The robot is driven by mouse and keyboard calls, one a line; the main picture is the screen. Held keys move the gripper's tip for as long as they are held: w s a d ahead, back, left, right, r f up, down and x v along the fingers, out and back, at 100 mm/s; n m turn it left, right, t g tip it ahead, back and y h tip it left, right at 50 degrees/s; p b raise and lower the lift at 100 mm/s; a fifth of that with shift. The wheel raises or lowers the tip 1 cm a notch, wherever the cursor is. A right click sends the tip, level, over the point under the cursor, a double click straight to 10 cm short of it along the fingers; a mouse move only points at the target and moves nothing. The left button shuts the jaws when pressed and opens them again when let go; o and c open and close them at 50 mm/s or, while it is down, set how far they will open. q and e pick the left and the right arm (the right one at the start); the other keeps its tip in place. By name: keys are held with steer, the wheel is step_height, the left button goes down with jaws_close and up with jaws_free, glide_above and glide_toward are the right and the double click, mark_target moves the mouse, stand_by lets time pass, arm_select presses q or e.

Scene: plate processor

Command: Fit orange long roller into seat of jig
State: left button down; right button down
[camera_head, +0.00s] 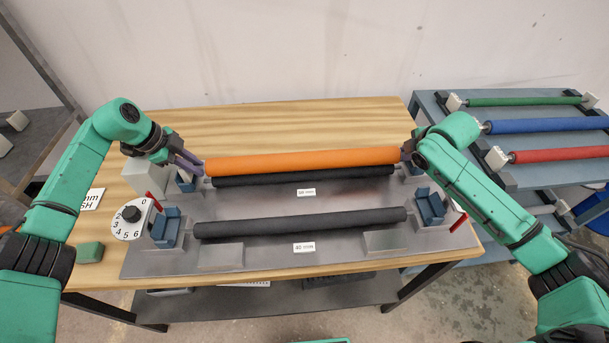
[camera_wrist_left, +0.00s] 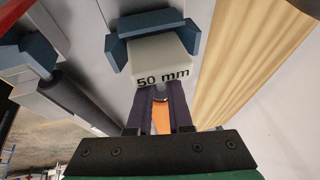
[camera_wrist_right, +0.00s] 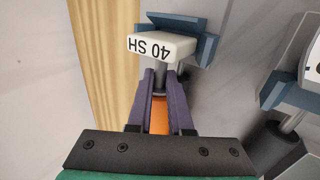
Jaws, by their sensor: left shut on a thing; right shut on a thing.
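The orange long roller (camera_head: 300,161) is held level by both ends above the rear of the jig (camera_head: 290,258). My left gripper (camera_head: 200,165) is shut on its left end; in the left wrist view its fingers (camera_wrist_left: 162,110) grip the shaft beside a white block marked "50 mm" (camera_wrist_left: 160,60). My right gripper (camera_head: 404,155) is shut on its right end; its fingers (camera_wrist_right: 162,90) grip beside a white block marked "40 SH" (camera_wrist_right: 162,46). Each block lies at a blue seat, one in the left wrist view (camera_wrist_left: 152,20), one in the right (camera_wrist_right: 205,45). Whether the blocks are fully down I cannot tell.
A black roller (camera_head: 300,177) lies just below the orange one, and another black roller (camera_head: 300,223) lies at the front. A white numbered dial (camera_head: 128,222) is at the jig's left. Green (camera_head: 525,101), blue (camera_head: 550,125) and red (camera_head: 560,154) rollers rest on the right rack.

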arm_select(q)
steer(key=shift+f+b, duration=0.4)
steer(key=shift+f, duration=0.25)
arm_select(e)
steer(key=shift+d+f, duration=0.1)
steer(key=shift+f, duration=0.5)
arm_select(q)
steer(key=c, duration=0.8)
jaws_free()
steer(key=shift+s+r, duration=0.2)
steer(key=shift+r, duration=0.05)
steer(key=shift+c, duration=0.2)
arm_select(e)
steer(key=c, duration=0.8)
jaws_free()
steer(key=shift+s+r, duration=0.2)
steer(key=shift+r, duration=0.05)
steer(key=shift+c, duration=0.2)
arm_select(q)
steer(key=shift+r+p, duration=0.1)
steer(key=shift+p, duration=0.25)
